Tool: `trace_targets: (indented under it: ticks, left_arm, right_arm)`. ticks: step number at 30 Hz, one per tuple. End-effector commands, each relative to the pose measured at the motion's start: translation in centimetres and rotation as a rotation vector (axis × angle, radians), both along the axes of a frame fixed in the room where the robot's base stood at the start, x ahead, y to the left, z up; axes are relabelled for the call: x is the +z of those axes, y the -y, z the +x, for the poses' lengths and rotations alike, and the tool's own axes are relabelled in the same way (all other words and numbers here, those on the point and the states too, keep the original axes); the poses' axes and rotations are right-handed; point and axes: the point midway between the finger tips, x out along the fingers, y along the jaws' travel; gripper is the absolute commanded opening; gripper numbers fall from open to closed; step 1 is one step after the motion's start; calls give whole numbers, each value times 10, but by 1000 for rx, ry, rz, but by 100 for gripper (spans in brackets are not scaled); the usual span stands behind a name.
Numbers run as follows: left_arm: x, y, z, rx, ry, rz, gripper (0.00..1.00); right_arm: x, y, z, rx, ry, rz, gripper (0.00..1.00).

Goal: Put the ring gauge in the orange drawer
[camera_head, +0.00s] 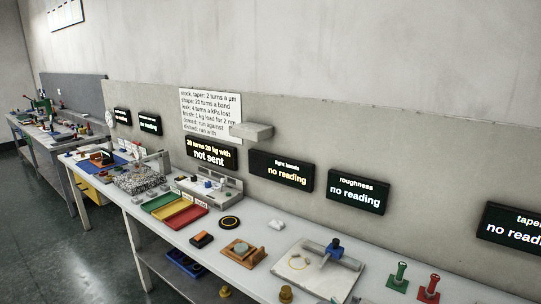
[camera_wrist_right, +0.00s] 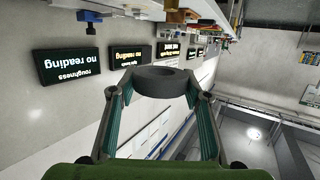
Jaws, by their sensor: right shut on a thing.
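A thick dark grey ring, which looks like the ring gauge (camera_wrist_right: 158,86), is held between the two fingertips of my right gripper (camera_wrist_right: 165,92) in the right wrist view. The fingers press on its two sides, and its hole is partly visible. The ring is clear of the bench, with the wall and signs behind it. Neither gripper shows in the head view. I cannot make out an orange drawer for certain in either view.
The long white bench (camera_head: 152,226) carries green, yellow and red trays (camera_head: 185,217), a black disc with a yellow ring (camera_head: 229,223), an orange-brown block (camera_head: 238,252), a pale plate (camera_head: 299,262) and green and red handled pieces (camera_head: 398,275). Dark signs (camera_head: 357,191) line the wall.

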Motion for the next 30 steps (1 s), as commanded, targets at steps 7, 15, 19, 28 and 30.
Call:
trace_targets:
  ticks: [7,15,19,28,30]
  left_arm:
    - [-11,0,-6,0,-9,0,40]
    - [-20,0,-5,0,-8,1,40]
    - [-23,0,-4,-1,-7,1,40]
    - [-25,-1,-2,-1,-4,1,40]
    - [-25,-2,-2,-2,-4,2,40]
  right_arm:
    - [25,32,-50,148,5,6,17]
    - [74,48,-120,382,7,-4,17]
    - [96,49,-155,491,5,-5,17]
    - [115,49,-193,601,-4,-5,17]
    - [115,48,-193,601,-3,-2,17]
